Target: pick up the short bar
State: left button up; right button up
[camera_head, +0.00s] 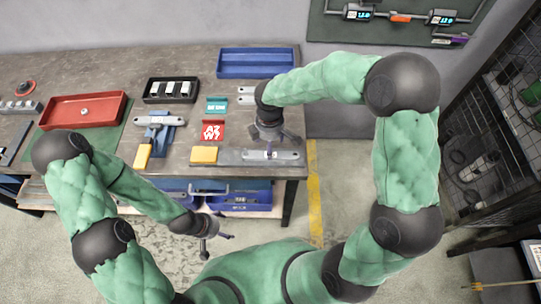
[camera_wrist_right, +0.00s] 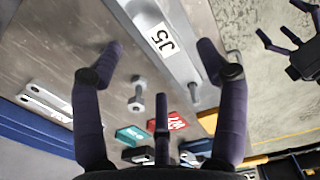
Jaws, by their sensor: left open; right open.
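A light grey metal bar (camera_head: 285,155) with a white label lies along the table's front right edge, beside a darker grey strip. In the right wrist view the bar (camera_wrist_right: 178,62), labelled J5, runs between my open fingertips. My right gripper (camera_head: 270,138) is above it, open and empty; its fingers (camera_wrist_right: 160,55) also show in the wrist view. Two smaller light bars with holes (camera_wrist_right: 45,103) lie farther back; they show near the blue tray (camera_head: 245,95). I cannot tell which is the short bar. My left gripper (camera_head: 215,240) is open and empty, in front of the table.
An upright bolt (camera_wrist_right: 138,95) stands beside the labelled bar. Red (camera_head: 214,131) and teal (camera_head: 216,105) blocks, a yellow block (camera_head: 204,155), a blue holder with another bar (camera_head: 158,120), and red (camera_head: 60,112) and blue (camera_head: 257,72) trays occupy the table (camera_head: 140,65).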

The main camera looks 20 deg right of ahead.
notch_tip(320, 180, down, 5)
jog(key=shift+d+r+b, duration=0.15)
jog(key=shift+b, duration=0.5)
jog(key=c, duration=1.4)
jog(key=shift+r, duration=0.1)
jog(key=shift+c, duration=0.2)
